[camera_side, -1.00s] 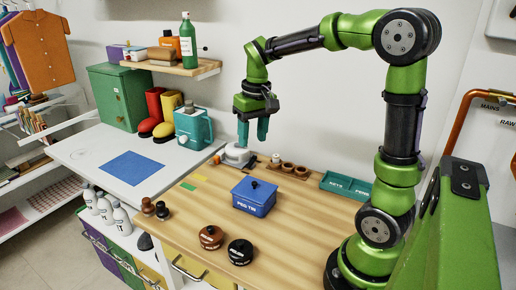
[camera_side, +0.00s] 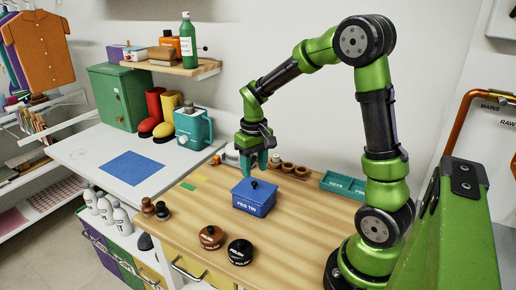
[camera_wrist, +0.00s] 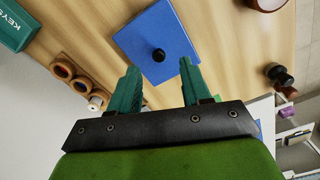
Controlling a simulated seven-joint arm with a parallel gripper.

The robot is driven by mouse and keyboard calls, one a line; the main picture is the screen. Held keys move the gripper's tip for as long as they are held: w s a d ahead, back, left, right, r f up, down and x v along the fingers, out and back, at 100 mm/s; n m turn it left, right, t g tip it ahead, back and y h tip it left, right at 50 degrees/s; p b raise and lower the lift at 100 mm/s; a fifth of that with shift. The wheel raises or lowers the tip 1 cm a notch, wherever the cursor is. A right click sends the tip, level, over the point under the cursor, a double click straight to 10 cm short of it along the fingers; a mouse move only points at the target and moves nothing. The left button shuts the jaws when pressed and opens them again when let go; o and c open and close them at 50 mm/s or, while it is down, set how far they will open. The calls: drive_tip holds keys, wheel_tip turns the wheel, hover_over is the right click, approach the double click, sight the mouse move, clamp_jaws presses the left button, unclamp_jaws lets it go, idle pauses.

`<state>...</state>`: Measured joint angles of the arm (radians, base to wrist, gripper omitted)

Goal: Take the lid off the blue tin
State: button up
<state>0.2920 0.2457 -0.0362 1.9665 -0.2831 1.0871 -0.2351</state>
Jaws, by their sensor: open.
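The blue tin (camera_side: 254,201) stands upright on the wooden bench, its front labelled "PEG TIN". Its blue lid (camera_side: 246,188) is on it, with a small round black knob (camera_side: 254,184) in the middle of the top. My gripper (camera_side: 253,168) points down just above and behind the tin, and its teal fingers are apart and empty. In the wrist view the lid (camera_wrist: 136,42) and knob (camera_wrist: 158,55) show ahead of the two open fingertips (camera_wrist: 160,70). The knob lies beyond the fingertips, roughly midway between them sideways. The inside of the tin is hidden.
Two round tins, brown (camera_side: 211,237) and black (camera_side: 240,252), stand in front of the blue tin. Dark knobs (camera_side: 155,208) stand to its left. A wooden holder with round cups (camera_side: 288,168) and a green tray (camera_side: 346,186) lie behind and to the right. Bare bench lies right of the tin.

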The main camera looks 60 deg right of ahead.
sight(254, 182)
wheel_tip(254, 182, down, 5)
drive_tip(key=shift+w+d, duration=0.1)
drive_tip(key=shift+d, duration=0.05)
clamp_jaws()
